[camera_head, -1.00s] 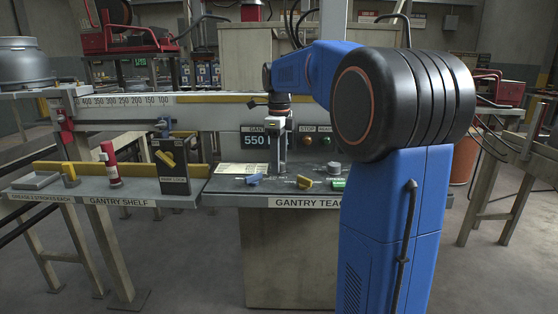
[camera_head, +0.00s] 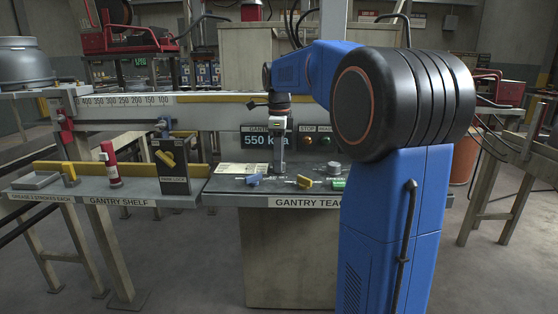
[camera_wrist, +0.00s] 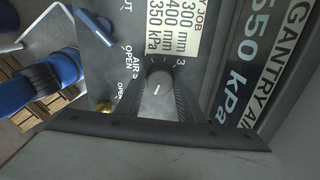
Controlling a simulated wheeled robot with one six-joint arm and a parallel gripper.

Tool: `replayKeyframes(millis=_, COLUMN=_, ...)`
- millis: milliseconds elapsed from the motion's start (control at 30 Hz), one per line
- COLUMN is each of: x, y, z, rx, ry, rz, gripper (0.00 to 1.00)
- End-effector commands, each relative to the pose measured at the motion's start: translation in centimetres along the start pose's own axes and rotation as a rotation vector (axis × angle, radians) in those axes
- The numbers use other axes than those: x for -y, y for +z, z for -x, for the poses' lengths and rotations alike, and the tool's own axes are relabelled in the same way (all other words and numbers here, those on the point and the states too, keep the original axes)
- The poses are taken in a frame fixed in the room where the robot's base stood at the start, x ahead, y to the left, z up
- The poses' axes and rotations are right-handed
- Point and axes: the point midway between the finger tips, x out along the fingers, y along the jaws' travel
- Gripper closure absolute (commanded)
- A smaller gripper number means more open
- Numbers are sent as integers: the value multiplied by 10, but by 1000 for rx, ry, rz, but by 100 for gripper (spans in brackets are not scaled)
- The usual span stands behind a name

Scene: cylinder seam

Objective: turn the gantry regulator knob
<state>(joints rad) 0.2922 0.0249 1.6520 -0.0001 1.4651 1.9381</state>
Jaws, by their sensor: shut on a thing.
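The grey round regulator knob (camera_wrist: 158,82) with a white mark on its top sits between my fingertips in the wrist view. My gripper (camera_wrist: 158,92) is shut on it, one dark finger on each side. Printed ticks and a "3" show beside the knob. In the head view my gripper (camera_head: 278,168) points straight down onto the gantry teach panel (camera_head: 222,187), where the knob is too hidden to make out. The pressure display (camera_head: 264,141) reads 550 kPa; it also shows in the wrist view (camera_wrist: 245,70).
A job card (camera_wrist: 187,30) with 300 mm and 350 kPa lies near the knob. A blue handle (camera_head: 253,179), a yellow handle (camera_head: 304,181) and a grey round part (camera_head: 333,168) stand close around my gripper. The gantry shelf (camera_head: 138,189) lies to the left.

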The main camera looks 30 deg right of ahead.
Motion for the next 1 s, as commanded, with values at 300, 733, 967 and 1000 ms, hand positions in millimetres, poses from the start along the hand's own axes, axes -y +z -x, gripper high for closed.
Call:
replayKeyframes(millis=300, x=0, y=0, z=0, rx=0, ry=-2, rz=292, gripper=88)
replayKeyframes(millis=733, x=0, y=0, z=1, rx=0, ry=-2, rz=701, gripper=88)
replayKeyframes(millis=967, x=0, y=0, z=1, rx=0, ry=-2, rz=919, gripper=88)
replayKeyframes(millis=1000, x=0, y=0, z=1, rx=0, ry=-2, rz=957, gripper=88)
